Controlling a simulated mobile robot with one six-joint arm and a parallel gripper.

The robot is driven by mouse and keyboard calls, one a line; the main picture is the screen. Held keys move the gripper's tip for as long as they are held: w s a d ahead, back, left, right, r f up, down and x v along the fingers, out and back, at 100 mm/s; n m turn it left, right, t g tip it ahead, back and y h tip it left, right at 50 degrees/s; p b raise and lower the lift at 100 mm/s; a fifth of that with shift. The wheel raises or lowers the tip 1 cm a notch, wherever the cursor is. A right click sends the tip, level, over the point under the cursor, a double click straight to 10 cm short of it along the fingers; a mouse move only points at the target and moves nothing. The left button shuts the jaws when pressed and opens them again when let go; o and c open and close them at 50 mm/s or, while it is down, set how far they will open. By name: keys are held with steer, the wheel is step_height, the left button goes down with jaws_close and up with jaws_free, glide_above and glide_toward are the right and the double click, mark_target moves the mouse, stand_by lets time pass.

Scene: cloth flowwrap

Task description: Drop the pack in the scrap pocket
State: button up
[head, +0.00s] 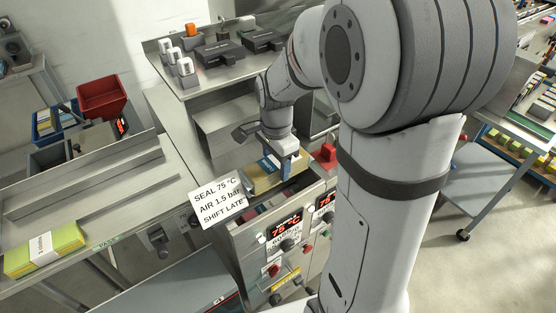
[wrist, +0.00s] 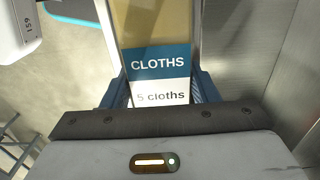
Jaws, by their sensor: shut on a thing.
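My gripper (head: 284,163) is shut on the pack, seen in the head view above the steel machine with the red displays. The pack (head: 262,184) is tan with a blue and white band. In the wrist view the pack (wrist: 160,64) reads "CLOTHS, 5 cloths", and the blue fingers of my gripper (wrist: 160,92) stand at its two sides. An open recess with dark red and other coloured pieces (head: 256,219) lies in the machine's top, just below the pack in the picture. I cannot tell for sure whether this is the scrap pocket.
A white sign (head: 219,200) stands at the machine's left corner. A yellow-green pack (head: 44,250) with a white band lies on the left bench. A red bin (head: 102,96) sits behind it. A red object (head: 325,154) is right of my gripper.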

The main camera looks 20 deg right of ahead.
steer(key=shift+f+b, duration=0.4)
steer(key=shift+f, duration=0.5)
steer(key=o, duration=1.1)
steer(key=shift+c, duration=0.2)
step_height(320, 180, up, 8)
steer(key=shift+f, duration=0.1)
